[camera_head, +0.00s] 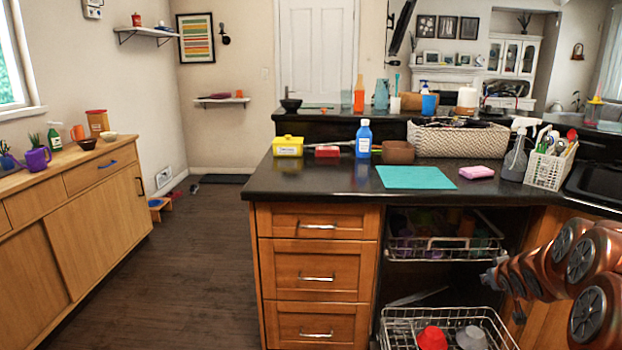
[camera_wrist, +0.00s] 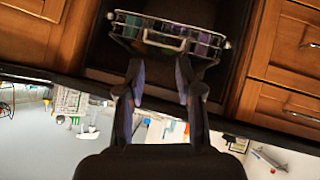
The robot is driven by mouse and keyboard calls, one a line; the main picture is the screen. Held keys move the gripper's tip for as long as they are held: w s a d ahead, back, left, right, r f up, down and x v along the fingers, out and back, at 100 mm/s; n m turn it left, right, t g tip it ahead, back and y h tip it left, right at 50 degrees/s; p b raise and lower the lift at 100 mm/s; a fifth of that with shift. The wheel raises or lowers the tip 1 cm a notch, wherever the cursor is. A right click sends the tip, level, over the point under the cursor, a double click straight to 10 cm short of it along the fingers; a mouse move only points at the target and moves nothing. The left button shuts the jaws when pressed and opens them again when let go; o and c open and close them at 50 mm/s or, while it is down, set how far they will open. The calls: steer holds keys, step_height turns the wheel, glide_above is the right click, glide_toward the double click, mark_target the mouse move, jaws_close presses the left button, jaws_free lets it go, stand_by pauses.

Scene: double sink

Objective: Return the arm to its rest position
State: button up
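My arm (camera_head: 560,265) enters the head view from the lower right, in front of the counter's right end. My gripper is at its left end, small and partly cut up by shadow there. In the wrist view, which is tilted upside down, my gripper (camera_wrist: 160,68) shows two dark fingers standing apart with nothing between them. The gripper is open and empty. Beyond its fingertips is the upper dish rack (camera_wrist: 150,38), which also shows in the head view (camera_head: 445,256) below the counter. I see no contact between the fingers and the rack.
The lower dish rack (camera_head: 400,318) holds a red bowl (camera_head: 432,338) and a grey one (camera_head: 471,338). Drawers (camera_head: 318,278) stand left of the racks. The dark counter (camera_head: 330,180) above carries a blue bottle, basket and teal mat. Open floor (camera_head: 190,270) lies at left.

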steer(key=s+a+r+m+g+p, duration=0.1)
steer(key=s+a+r+g+p, duration=0.1)
steer(key=s+a+r+p, duration=0.4)
steer(key=s+a+r+g+p, duration=0.25)
steer(key=s+a+r, duration=0.25)
steer(key=s+a, duration=0.45)
steer(key=s+a+r+g+y+p, duration=0.1)
steer(key=s+a, duration=0.4)
steer(key=s, duration=0.5)
steer(key=s+a+r+g+y+p, duration=0.1)
steer(key=s+a+r+g+p, duration=0.2)
steer(key=s, duration=0.8)
steer(key=s+a+r+g+y+p, duration=0.1)
steer(key=s+a+r+g+p, duration=0.2)
steer(key=s+a, duration=0.4)
steer(key=s+p, duration=0.1)
steer(key=s, duration=0.2)
steer(key=shift+s+r+n+y, duration=0.2)
steer(key=shift+r+n+y, duration=0.1)
steer(key=shift+r, duration=0.1)
